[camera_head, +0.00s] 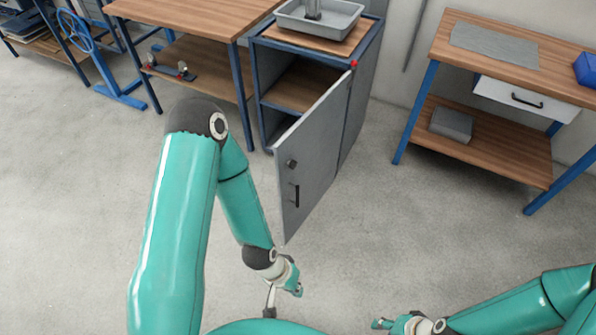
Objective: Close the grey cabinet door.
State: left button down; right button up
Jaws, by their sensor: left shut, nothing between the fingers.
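The grey cabinet (361,105) stands at the upper middle with its interior and wooden shelf showing. Its grey door (318,140) is swung wide open toward me, with a black handle (296,195) and a dark round knob on the face turned to me. My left gripper (270,306) is shut and empty, low in the view below the door's lower end, and appears apart from it. My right gripper (384,324) is at the bottom edge, to the right of the left one and away from the door; its fingers are not clear.
A grey tray (288,20) sits on the cabinet top. A workbench (185,10) stands close on the cabinet's left. Another bench (485,37) with a white drawer and a grey box on its lower shelf stands right. The concrete floor between is clear.

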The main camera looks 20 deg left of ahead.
aim_at(314, 142)
jog(key=u, duration=0.15)
jog(key=i, duration=0.85)
jog(key=z, duration=0.05)
